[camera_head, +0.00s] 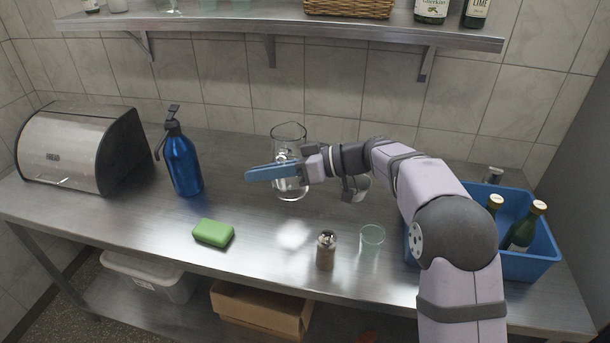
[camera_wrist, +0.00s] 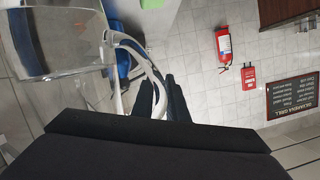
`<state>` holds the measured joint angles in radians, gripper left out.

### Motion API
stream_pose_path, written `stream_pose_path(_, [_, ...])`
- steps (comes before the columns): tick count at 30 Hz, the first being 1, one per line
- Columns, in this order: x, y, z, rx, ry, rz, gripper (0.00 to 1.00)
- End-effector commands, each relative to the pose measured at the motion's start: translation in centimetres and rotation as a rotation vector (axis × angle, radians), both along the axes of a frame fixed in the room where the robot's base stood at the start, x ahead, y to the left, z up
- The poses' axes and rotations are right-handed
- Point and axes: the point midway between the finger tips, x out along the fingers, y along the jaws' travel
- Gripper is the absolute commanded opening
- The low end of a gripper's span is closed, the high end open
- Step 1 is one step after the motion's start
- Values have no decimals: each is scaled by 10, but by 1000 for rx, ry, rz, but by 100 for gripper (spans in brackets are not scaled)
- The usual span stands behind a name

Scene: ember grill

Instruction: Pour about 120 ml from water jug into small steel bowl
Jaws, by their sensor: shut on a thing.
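The clear water jug (camera_head: 289,138) is at the back middle of the counter in the head view, roughly upright. It fills the upper left of the wrist view, where its curved handle (camera_wrist: 154,72) runs between my dark fingers. My gripper (camera_wrist: 163,97) is shut on the jug's handle. In the head view my wrist and gripper cover part of the jug. I cannot tell whether its base touches the counter, or the water level. A rounded shiny thing (camera_head: 362,184) is partly hidden behind my wrist; I cannot tell whether it is the small steel bowl.
A blue pump bottle (camera_head: 182,160) and bread bin (camera_head: 75,150) stand at left. A green sponge (camera_head: 213,233), a small shaker (camera_head: 326,252) and a glass (camera_head: 371,241) are in front. A blue crate (camera_head: 535,268) with bottles is at right. A shelf (camera_head: 300,32) hangs above.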

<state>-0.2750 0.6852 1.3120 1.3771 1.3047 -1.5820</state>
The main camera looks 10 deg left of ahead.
Motion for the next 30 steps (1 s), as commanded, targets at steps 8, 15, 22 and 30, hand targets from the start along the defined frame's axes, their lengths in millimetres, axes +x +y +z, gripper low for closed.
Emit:
stream_pose_path(8, [10,11,-6,9,-12,-60,0])
stream_pose_path(15, [35,29,-28,10,-15,-212,0])
stream_pose_path(22, [63,44,-46,12,-19,-411,0])
stream_pose_path(30, [90,49,-61,12,-24,-640,0])
